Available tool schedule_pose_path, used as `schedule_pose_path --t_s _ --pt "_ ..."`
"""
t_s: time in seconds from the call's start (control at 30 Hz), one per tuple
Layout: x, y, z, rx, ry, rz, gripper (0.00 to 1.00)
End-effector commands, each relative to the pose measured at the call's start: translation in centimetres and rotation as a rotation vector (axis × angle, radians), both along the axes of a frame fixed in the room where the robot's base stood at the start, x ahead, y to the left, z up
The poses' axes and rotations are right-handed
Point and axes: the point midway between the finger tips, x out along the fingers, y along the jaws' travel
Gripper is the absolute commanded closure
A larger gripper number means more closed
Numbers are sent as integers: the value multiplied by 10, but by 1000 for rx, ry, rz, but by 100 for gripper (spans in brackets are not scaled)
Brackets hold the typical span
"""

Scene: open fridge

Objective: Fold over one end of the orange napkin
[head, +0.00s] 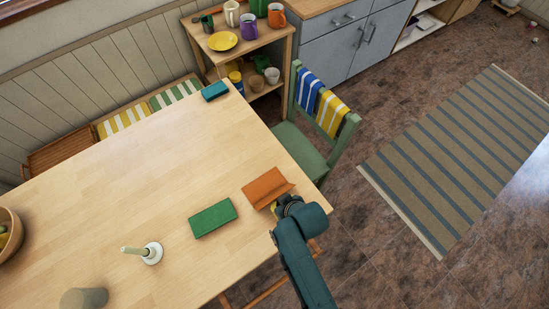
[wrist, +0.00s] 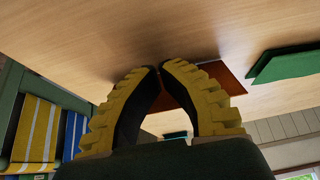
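The orange napkin (head: 265,188) lies on the wooden table close to its right edge, and a crease runs along its side nearest my gripper, where a narrow strip looks tilted up. My gripper (head: 276,207) is at that near side, low over the table edge. In the wrist view, the yellow-and-black fingers of my gripper (wrist: 160,68) come together at their tips. The orange napkin (wrist: 222,76) shows behind the right finger and in the gap between the fingers, its edge running to the tips. The fingers partly hide the pinched spot.
A folded green napkin (head: 213,218) lies left of the orange one, and a white candle holder (head: 151,252) stands farther left. A teal napkin (head: 214,91) is at the far corner. A green chair (head: 303,150) stands close to the table's right edge. The table middle is clear.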

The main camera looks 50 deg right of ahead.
Motion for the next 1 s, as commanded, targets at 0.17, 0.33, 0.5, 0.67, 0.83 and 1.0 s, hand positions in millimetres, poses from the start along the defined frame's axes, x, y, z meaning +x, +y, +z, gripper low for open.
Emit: schedule_pose_path --t_s 0.17,0.33,0.5,0.67,0.83,1.0 --pt "11 -3 0 0 0 0 100" --pt "21 -6 -1 0 0 0 100" --pt "30 -8 0 0 1 0 100" --pt "40 -11 -1 0 0 1 100" --pt "41 -11 0 1 2 0 100" --pt "30 -8 4 1 3 -1 100"
